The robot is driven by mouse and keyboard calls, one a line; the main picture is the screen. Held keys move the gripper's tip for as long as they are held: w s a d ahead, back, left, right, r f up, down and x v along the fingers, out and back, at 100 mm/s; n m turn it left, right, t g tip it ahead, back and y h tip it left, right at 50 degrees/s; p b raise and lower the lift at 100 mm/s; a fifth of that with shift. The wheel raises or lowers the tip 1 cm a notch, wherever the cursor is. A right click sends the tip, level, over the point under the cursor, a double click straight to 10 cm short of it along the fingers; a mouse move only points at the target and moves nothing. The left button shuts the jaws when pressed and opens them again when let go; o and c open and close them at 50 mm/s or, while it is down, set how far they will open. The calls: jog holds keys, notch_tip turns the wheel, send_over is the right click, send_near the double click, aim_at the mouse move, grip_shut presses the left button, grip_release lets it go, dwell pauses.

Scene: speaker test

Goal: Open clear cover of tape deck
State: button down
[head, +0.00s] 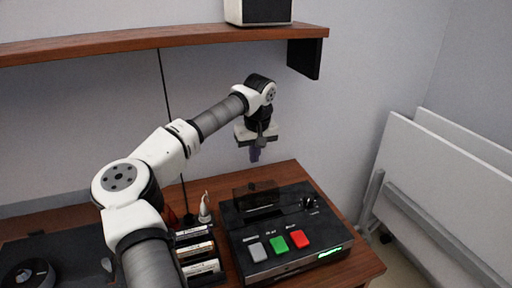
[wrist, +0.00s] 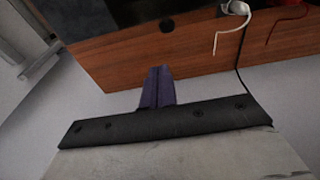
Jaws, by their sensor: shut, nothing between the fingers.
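The black tape deck (head: 330,246) sits on the wooden table, with grey, green and red buttons on its front and a lit green display. Its dark see-through cover (head: 256,194) stands up from the back left of the deck top and looks raised. My gripper (head: 255,158) is above and behind the deck, apart from the cover, fingers pointing down. In the wrist view its purple fingers (wrist: 160,69) are together with nothing between them. Part of the deck (wrist: 125,14) shows dark at the top of that view; the cover cannot be made out there.
Several cassettes (head: 197,250) stand left of the deck, with a small white item (head: 205,209) behind them. A wooden shelf (head: 150,38) bearing a speaker (head: 262,11) hangs above. White folded panels (head: 440,190) lean at the right. Bare wood (wrist: 190,55) lies along the table's back edge.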

jog(key=s+f+p, duration=0.1)
jog(key=f+p, duration=0.1)
jog(key=f, duration=0.1)
jog(key=s+d+f+p, duration=0.1)
jog(key=f, duration=0.1)
jog(key=shift+s+f, duration=0.1)
jog(key=shift+s, duration=0.25)
jog(key=shift+f+b, duration=0.1)
jog(key=shift+b, duration=0.4)
